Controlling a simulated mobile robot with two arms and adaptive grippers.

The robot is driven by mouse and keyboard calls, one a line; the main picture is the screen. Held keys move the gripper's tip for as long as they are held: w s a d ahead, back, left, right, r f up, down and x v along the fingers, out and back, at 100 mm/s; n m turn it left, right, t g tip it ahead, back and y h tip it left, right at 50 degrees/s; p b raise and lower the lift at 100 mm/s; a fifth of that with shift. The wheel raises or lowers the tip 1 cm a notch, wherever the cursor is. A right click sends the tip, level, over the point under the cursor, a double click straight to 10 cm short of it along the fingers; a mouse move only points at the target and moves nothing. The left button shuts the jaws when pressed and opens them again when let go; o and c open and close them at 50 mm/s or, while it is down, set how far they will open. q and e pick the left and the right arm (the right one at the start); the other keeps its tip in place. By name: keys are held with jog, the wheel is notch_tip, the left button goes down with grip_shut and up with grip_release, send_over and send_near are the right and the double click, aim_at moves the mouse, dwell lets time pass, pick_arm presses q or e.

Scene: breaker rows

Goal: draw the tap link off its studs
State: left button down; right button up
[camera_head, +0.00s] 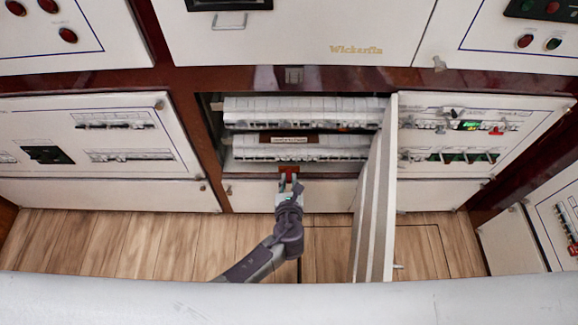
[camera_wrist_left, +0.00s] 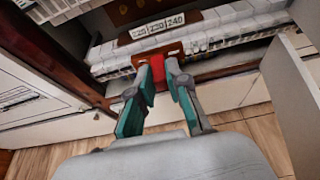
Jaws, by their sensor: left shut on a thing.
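My left gripper (camera_head: 289,181) reaches up to the front edge of the open breaker cabinet, below the lower breaker row. In the left wrist view, its two grey and teal fingers (camera_wrist_left: 158,76) are shut on a small red piece, which I take for the tap link (camera_wrist_left: 160,79). Behind it is a dark red-brown block (camera_wrist_left: 168,51) below a label plate reading 220, 230, 240 (camera_wrist_left: 160,25). The studs are hidden, and I cannot tell whether the link still touches them. My right gripper is not in view.
The open cabinet door (camera_head: 376,190) stands out just right of my left arm. Two white breaker rows (camera_head: 300,112) fill the cabinet. Closed panels with switches (camera_head: 490,130) flank it. The wooden floor (camera_head: 150,245) in front is clear.

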pick_arm(q)
jog(key=shift+s, duration=0.25)
dwell(0.4)
jog(key=s+p, duration=0.3)
jog(key=s, duration=0.7)
jog(key=shift+s, duration=0.4)
dwell(0.9)
dwell(0.5)
